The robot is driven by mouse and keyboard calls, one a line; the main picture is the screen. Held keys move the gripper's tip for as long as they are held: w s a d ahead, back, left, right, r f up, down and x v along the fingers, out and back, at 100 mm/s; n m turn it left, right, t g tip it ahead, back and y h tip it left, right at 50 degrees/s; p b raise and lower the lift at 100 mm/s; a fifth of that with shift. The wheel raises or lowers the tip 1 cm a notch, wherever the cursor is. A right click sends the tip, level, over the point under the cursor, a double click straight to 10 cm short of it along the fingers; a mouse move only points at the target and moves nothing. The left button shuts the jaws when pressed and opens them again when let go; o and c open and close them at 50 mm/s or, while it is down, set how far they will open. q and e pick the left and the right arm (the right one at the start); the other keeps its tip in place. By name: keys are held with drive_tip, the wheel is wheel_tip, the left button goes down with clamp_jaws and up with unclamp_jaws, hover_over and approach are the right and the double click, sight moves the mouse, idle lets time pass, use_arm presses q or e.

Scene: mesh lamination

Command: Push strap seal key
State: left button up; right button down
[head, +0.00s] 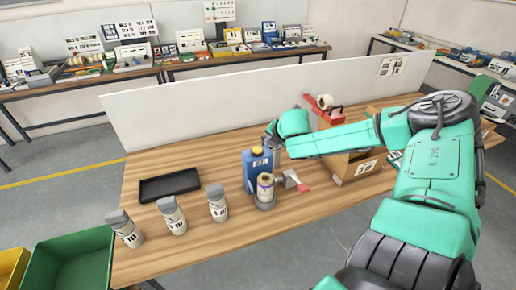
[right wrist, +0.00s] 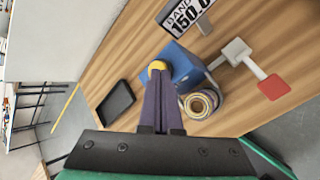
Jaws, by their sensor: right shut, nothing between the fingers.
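A blue strap machine (head: 250,178) stands on the wooden table, and it also shows in the right wrist view (right wrist: 186,68). A round yellow key (right wrist: 157,66) is on it in the right wrist view. My right gripper (right wrist: 158,76) is shut and empty, its dark fingertips at the yellow key and partly covering it. I cannot tell whether they touch. In the head view the right gripper (head: 268,143) is just above the machine. My left gripper is in neither view.
A tape roll (head: 265,180) stands in front of the machine, beside a grey lever with a red end (head: 303,188). A wooden box (head: 340,168) stands right. A white panel (head: 180,115) runs behind.

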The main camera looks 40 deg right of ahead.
drive_tip(key=w+a+r+n+t, duration=0.1)
drive_tip(key=w+a+r+n, duration=0.15)
drive_tip(key=w+r, duration=0.3)
drive_tip(key=b, duration=0.8)
hover_over(258, 151)
wheel_tip(258, 151, down, 8)
drive_tip(key=shift+r, duration=0.25)
drive_tip(key=shift+f+b, duration=0.4)
drive_tip(key=shift+f, duration=0.05)
drive_tip(key=shift+f, duration=0.1)
idle(0.8)
drive_tip(key=shift+f, duration=0.3)
drive_tip(key=shift+f+b, duration=0.6)
drive_tip(key=shift+b, duration=0.1)
idle(0.4)
idle(0.3)
drive_tip(key=shift+r+p, duration=0.95)
drive_tip(key=shift+p, duration=0.05)
